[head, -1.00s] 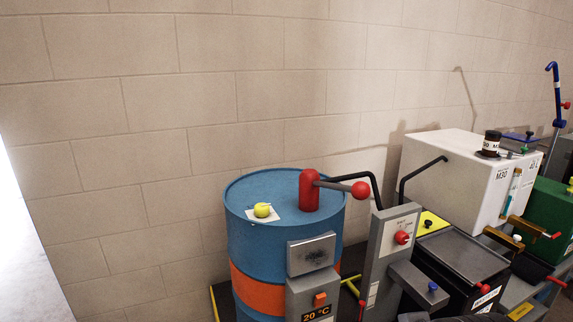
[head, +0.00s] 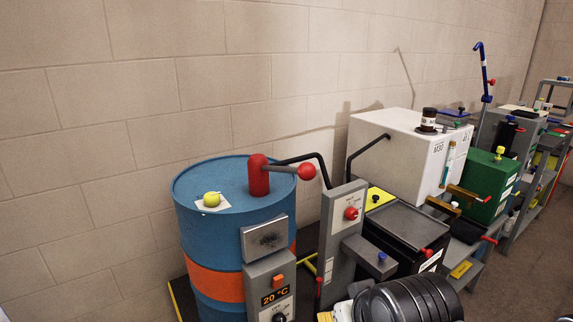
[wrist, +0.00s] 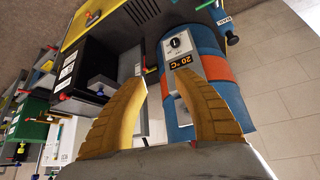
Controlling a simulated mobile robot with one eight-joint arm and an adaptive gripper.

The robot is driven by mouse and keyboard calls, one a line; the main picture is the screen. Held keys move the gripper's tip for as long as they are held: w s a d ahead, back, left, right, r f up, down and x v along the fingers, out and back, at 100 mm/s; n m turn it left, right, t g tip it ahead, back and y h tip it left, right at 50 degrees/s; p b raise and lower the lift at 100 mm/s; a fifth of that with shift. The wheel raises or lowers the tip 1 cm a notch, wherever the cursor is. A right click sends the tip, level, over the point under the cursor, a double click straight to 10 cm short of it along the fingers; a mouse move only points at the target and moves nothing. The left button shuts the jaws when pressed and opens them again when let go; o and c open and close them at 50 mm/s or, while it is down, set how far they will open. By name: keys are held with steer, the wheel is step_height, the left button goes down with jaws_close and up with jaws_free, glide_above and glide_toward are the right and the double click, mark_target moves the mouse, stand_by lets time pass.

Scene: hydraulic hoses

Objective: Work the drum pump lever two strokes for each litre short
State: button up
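The blue drum (head: 205,245) with an orange band stands by the wall. On its lid is a red pump body (head: 259,177) with a grey lever ending in a red ball (head: 306,171), pointing right and roughly level. A dark spout runs from the pump toward the grey post. A panel on the drum front reads 20 °C (head: 275,296). In the wrist view, turned over, the drum (wrist: 210,45) and panel show beyond my gripper (wrist: 160,78). Its two yellow fingers are apart with nothing between them. The lever cannot be made out there.
A grey post with a red knob (head: 351,213) stands right of the drum. Beyond are a white M30 tank (head: 395,150), a black tank (head: 400,245) and a green tank (head: 492,180). A yellow-green round thing (head: 211,198) lies on the drum lid. Floor is free at far right.

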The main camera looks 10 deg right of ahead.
steer(key=r+p, duration=0.1)
steer(key=r+n+p, duration=0.1)
steer(key=r, duration=0.1)
steer(key=shift+w+a+r+p, duration=0.1)
steer(key=shift+w+r+p, duration=0.1)
steer(key=shift+w+p, duration=0.15)
jaws_close()
steer(key=w+a+r+n+g+p, duration=0.1)
steer(key=w+r+n+g+p, duration=0.1)
steer(key=w+r+n+p, duration=0.4)
steer(key=w+a+r+n+g+h+p, duration=0.1)
steer(key=w+r+n+p, duration=0.4)
steer(key=r+p, duration=1.2)
steer(key=w+a+r+n+g+p, duration=0.2)
steer(key=w+r+n+p, duration=0.4)
steer(key=r+n+p, duration=0.4)
steer(key=a+r+p, duration=0.1)
steer(key=p, duration=0.3)
steer(key=shift+w+r+g+h, duration=0.2)
steer(key=shift+w+g+h, duration=0.15)
steer(key=shift+g+h, duration=0.05)
